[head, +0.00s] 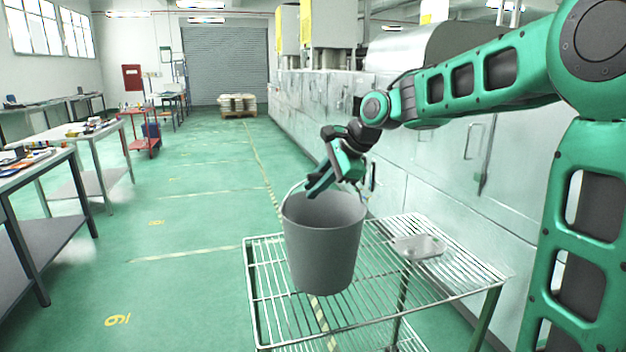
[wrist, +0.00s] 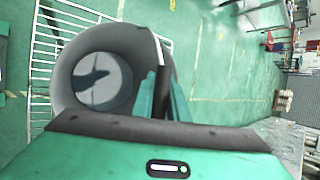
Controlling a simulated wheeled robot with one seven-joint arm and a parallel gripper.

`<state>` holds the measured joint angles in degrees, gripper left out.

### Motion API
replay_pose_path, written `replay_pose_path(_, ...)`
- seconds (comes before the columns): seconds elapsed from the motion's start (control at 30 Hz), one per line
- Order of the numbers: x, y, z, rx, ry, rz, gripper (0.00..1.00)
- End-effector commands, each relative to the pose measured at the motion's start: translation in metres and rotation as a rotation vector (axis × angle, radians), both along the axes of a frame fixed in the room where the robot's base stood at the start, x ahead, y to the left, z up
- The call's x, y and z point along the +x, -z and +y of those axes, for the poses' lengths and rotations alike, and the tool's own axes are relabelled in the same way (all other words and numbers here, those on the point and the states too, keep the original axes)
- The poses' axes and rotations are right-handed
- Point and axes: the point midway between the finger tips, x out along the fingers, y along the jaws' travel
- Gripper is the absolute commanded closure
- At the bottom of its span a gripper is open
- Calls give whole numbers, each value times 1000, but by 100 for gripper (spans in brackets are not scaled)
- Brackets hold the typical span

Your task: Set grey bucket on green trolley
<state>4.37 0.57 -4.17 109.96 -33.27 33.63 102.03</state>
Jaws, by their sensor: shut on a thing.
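The grey bucket (head: 323,245) hangs upright from my gripper (head: 318,186), which is shut on it near its thin handle at the top. The exact grip point is hard to make out. The bucket is over the left part of the wire-topped trolley with green legs (head: 455,280); I cannot tell whether its base touches the wires. In the wrist view, the bucket (wrist: 68,75) shows its open mouth beside my gripper's fingers (wrist: 163,95), with a dark shadow inside. The trolley's wire top (wrist: 42,50) shows behind it.
A small silvery metal piece (head: 418,247) lies on the right part of the wire top. Metal cabinets (head: 440,150) stand close behind the trolley. Workbenches (head: 75,135) and a red trolley (head: 140,130) stand to the left. The green floor between is clear.

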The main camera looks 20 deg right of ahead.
Motion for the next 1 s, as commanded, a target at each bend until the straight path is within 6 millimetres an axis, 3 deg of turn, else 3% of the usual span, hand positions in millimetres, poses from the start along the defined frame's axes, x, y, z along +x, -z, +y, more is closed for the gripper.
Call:
replay_pose_path(0.1,0,10,0,1,0,-4,100)
replay_pose_path(0.33,1,12,0,0,0,-5,100)
replay_pose_path(0.37,0,15,0,1,1,0,82)
replay_pose_path(0.43,0,15,-1,1,1,0,67)
replay_pose_path(0.77,-1,13,-2,0,2,-1,67)
replay_pose_path(1.0,-16,-11,-14,-1,4,-3,67)
